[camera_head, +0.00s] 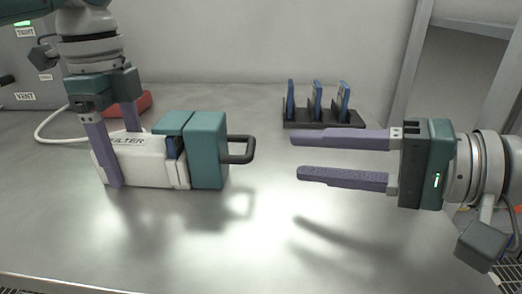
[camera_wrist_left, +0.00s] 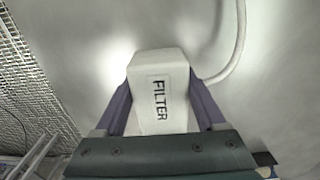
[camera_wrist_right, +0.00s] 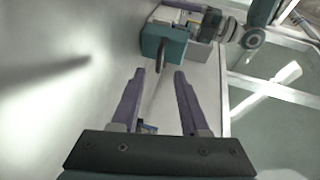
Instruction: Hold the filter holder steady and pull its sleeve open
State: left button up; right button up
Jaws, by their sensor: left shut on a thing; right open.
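The white filter holder (camera_head: 140,165), labelled FILTER, lies on the steel table at the left of the head view. Its teal sleeve (camera_head: 208,150) is at its right end, with a dark loop handle (camera_head: 250,150) pointing right. A narrow blue strip shows beside the sleeve. My left gripper (camera_head: 122,160) is shut on the white body from above; the left wrist view shows its fingers on both sides of the body (camera_wrist_left: 160,90). My right gripper (camera_head: 295,156) is open and empty, its fingers pointing left at the handle, a short gap away. The right wrist view shows the sleeve (camera_wrist_right: 163,42) ahead.
A dark rack (camera_head: 322,124) with several upright blue plates stands at the back right. A red object (camera_head: 144,102) and a white hose (camera_head: 52,122) lie behind my left gripper. A grey panel (camera_head: 38,60) stands at the far left. The front table is clear.

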aim_at(212, 149)
jog(key=x, duration=0.7)
jog(key=shift+a+f, duration=0.1)
jog(key=shift+a, duration=0.1)
grip_shut()
jog(key=shift+d, duration=0.1)
dwell(1.0)
